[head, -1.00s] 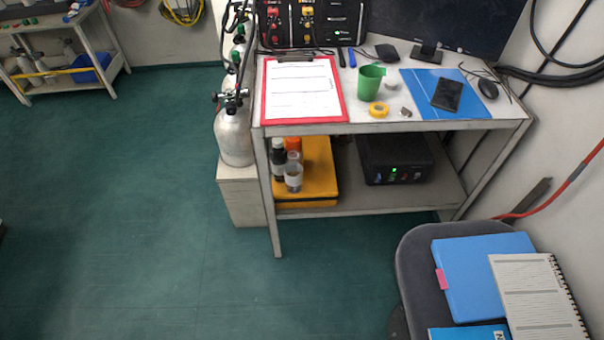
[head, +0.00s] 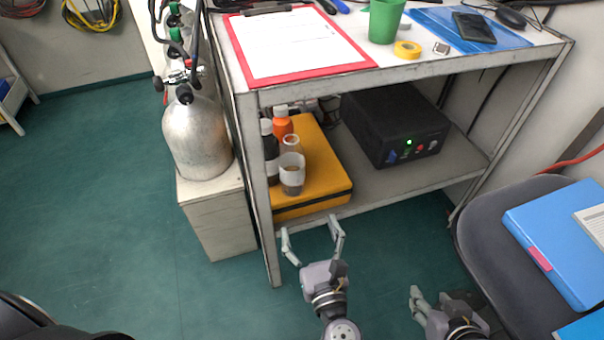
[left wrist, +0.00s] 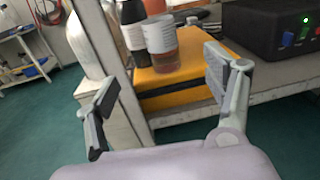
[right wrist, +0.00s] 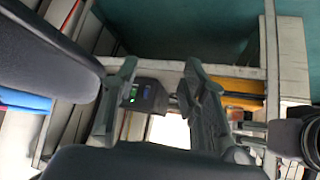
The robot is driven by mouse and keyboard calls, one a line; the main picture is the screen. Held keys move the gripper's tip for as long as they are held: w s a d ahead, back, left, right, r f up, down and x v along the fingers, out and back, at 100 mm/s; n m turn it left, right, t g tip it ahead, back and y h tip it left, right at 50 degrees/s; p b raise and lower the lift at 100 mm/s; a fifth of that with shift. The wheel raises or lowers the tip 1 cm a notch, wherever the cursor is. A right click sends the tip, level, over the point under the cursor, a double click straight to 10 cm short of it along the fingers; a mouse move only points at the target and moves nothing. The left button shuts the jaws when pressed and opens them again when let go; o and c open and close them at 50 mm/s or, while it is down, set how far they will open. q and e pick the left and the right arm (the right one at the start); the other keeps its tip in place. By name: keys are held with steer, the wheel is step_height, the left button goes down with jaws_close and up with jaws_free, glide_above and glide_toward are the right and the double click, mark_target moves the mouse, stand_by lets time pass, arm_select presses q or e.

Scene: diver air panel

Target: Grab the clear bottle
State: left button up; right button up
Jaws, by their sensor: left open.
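The clear bottle (head: 291,174), with a pale label, stands on the yellow case (head: 327,165) on the lower shelf. A dark bottle (head: 270,155) and an orange bottle (head: 282,124) stand close beside and behind it. The clear bottle (left wrist: 161,46) also shows in the left wrist view, ahead of and between the open fingers. My left gripper (head: 312,236) is open and empty, in front of and below the shelf edge, apart from the bottle. My right gripper (right wrist: 158,78) is open and empty, low near the chair.
A table leg (head: 262,200) stands just left of the bottles. A black box (head: 395,125) sits right on the lower shelf. The tabletop holds a red clipboard (head: 243,55) and a green cup (head: 385,20).

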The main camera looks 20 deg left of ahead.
arm_select(q)
steer(key=b, duration=0.2)
glide_toward(295, 175)
steer(key=x, duration=0.5)
steer(key=shift+w, duration=0.15)
steer(key=x, duration=0.6)
steer(key=shift+b, duration=0.3)
steer(key=shift+w+a, duration=0.15)
arm_select(e)
steer(key=w+a+r+t+y, duration=0.2)
steer(key=w+a+r+t, duration=0.1)
steer(key=w+r+t, duration=0.4)
step_height(295, 175, up, 4)
steer(key=shift+w+a+f+t, duration=0.1)
steer(key=shift+w+a+t, duration=0.1)
steer(key=shift+t, duration=0.1)
arm_select(q)
steer(key=c, duration=1.4)
